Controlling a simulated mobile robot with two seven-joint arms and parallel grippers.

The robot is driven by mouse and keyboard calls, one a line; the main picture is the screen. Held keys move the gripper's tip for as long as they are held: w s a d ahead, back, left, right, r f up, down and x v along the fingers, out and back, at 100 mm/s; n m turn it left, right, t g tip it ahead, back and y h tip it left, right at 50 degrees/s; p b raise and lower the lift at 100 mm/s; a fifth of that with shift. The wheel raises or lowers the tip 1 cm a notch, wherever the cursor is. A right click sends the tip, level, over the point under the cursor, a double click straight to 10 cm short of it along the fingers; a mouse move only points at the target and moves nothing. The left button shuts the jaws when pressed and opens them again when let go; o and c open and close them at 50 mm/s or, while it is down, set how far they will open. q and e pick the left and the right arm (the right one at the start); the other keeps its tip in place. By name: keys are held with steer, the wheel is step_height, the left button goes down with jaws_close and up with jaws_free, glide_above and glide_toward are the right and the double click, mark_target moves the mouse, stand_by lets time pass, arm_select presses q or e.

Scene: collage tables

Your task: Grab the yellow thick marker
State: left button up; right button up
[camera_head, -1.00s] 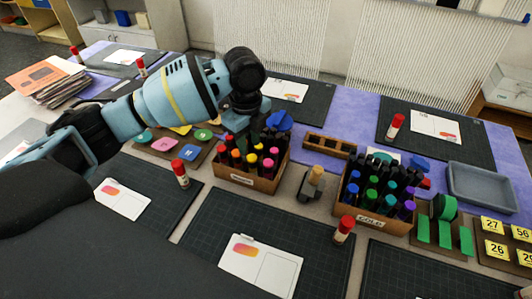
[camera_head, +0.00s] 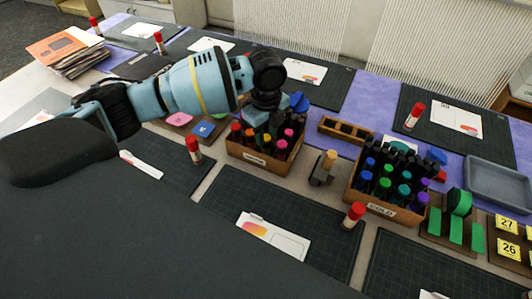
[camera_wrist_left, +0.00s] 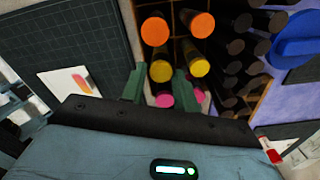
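The wooden box of warm-coloured markers (camera_head: 254,160) stands mid-table in the head view. My left gripper (camera_head: 262,119) is low over its back part, hiding some markers. In the left wrist view, two yellow-ended markers show side by side: one (camera_wrist_left: 160,71) and another (camera_wrist_left: 197,66) that looks slightly wider. Orange ends are above them and pink ends below. My left gripper also shows in this view (camera_wrist_left: 158,82), fingers apart. The left yellow end appears between the fingertips, the other just beyond the right finger. I cannot tell whether either is touched. My right gripper is not in view.
A box of cool-coloured markers (camera_head: 381,209) stands to the right. A wooden stamp-like block (camera_head: 325,166) and a slotted wooden holder (camera_head: 346,130) lie between the boxes. Red-capped glue sticks (camera_head: 354,214) stand near dark mats. The front mat (camera_head: 225,205) has bare room.

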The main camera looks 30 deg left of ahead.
arm_select(q)
step_height(320, 180, down, 2)
steer(key=shift+f, duration=0.15)
jaws_close()
stand_by(0.3)
step_height(320, 180, up, 10)
steer(key=shift+r+p, duration=0.1)
steer(key=shift+p, duration=0.2)
